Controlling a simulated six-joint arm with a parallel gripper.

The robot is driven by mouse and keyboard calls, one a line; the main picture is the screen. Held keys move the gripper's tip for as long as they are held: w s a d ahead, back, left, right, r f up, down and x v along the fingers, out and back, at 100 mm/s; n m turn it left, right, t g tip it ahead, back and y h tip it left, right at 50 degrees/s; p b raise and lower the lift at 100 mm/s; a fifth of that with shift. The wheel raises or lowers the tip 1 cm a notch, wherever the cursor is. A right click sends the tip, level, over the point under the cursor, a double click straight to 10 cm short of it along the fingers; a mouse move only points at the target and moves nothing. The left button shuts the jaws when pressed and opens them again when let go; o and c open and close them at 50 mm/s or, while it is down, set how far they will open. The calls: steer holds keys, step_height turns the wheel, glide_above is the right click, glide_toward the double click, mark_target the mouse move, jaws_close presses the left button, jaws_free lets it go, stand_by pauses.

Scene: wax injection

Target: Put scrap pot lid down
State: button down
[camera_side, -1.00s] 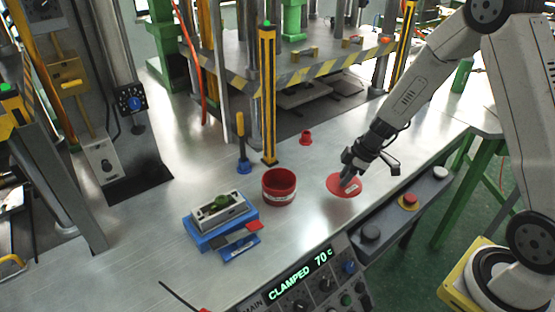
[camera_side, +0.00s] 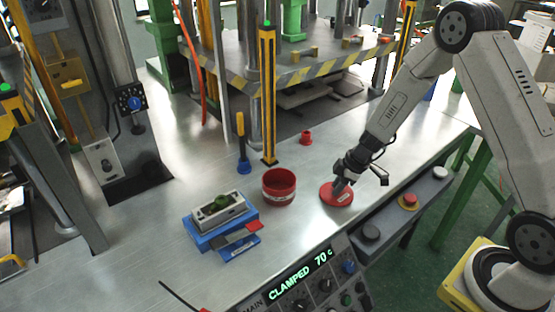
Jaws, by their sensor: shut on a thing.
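The scrap pot lid (camera_side: 331,198) is a flat red disc with a pale label. It is low at the table surface, to the right of the scrap pot; I cannot tell whether it touches the table. My gripper (camera_side: 341,184) is above the lid, tilted down to the left, and shut on it. The fingertips and the grip point are small and partly hidden. The scrap pot (camera_side: 279,187) is a red, open round pot with a white label, standing upright on the metal table (camera_side: 300,228).
A blue fixture (camera_side: 222,219) with a metal block stands left of the pot. A yellow-black post (camera_side: 267,95) and a small red cup (camera_side: 306,138) stand behind. A control panel (camera_side: 318,285) with a lit display and a button rail (camera_side: 405,205) line the front edge.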

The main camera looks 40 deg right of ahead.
steer(key=shift+f, duration=0.35)
steer(key=shift+c, duration=2.4)
jaws_free()
steer(key=shift+r, duration=0.15)
steer(key=v, duration=1.2)
steer(key=shift+a, duration=0.15)
steer(key=s+a+r+m+h, duration=0.3)
steer(key=s+a+m, duration=0.6)
steer(key=s+a, duration=0.1)
steer(key=shift+s+a+r+g, duration=0.3)
steer(key=shift+s+a, duration=0.1)
steer(key=shift+s, duration=0.4)
